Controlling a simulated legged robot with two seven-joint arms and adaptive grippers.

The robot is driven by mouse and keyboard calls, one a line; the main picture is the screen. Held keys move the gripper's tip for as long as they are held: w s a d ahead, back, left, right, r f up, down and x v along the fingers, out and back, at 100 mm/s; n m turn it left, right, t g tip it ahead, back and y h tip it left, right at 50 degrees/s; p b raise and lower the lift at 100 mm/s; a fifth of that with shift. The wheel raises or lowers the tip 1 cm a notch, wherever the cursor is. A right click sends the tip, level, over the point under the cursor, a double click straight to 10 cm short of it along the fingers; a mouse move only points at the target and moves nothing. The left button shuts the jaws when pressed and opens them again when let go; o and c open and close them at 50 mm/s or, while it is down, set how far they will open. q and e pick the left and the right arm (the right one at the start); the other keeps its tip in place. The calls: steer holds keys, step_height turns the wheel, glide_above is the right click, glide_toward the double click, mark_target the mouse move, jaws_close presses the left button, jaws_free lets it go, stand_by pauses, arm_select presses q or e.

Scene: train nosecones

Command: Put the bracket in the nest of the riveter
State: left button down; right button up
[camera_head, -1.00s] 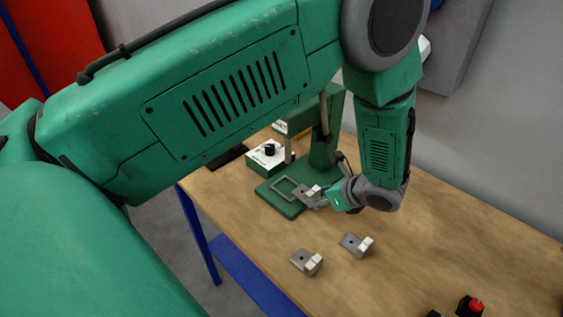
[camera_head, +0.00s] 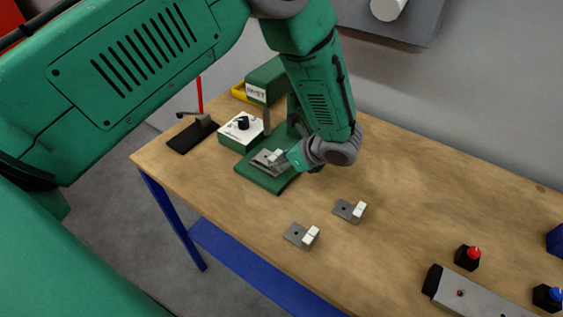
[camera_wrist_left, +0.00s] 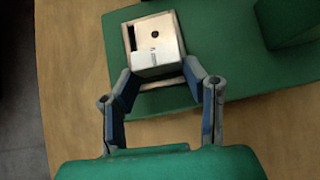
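The green riveter (camera_head: 268,80) stands at the table's back left, its base plate (camera_head: 262,182) toward the front. The bracket (camera_head: 264,160), a grey plate with a hole and a white block, is at the nest on that base. In the left wrist view the bracket (camera_wrist_left: 158,42) lies within the nest's pale frame (camera_wrist_left: 126,33), with a dark gap along its left side. Whether it is fully seated I cannot tell. My left gripper (camera_head: 288,158) has its fingertips (camera_wrist_left: 160,66) at both sides of the white block, seemingly closed on it. My right gripper is out of view.
Two more brackets (camera_head: 300,235) (camera_head: 349,210) lie on the wooden table in front. A white control box (camera_head: 240,131) and a stand with a red post (camera_head: 193,130) are left of the riveter. Red (camera_head: 468,257) and blue (camera_head: 547,297) topped pieces lie at right. The table's middle right is clear.

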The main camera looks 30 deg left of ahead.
arm_select(q)
steer(key=c, duration=0.9)
jaws_free()
steer(key=shift+s+a+f, duration=0.2)
steer(key=shift+a+f, duration=0.05)
steer(key=shift+a, duration=0.3)
steer(key=shift+w+d+r, duration=0.15)
steer(key=shift+w+d, duration=0.05)
steer(key=shift+d, duration=0.4)
steer(key=b+v, duration=0.1)
steer(key=v, duration=1.1)
steer(key=shift+d, duration=0.35)
steer(key=shift+a, duration=0.15)
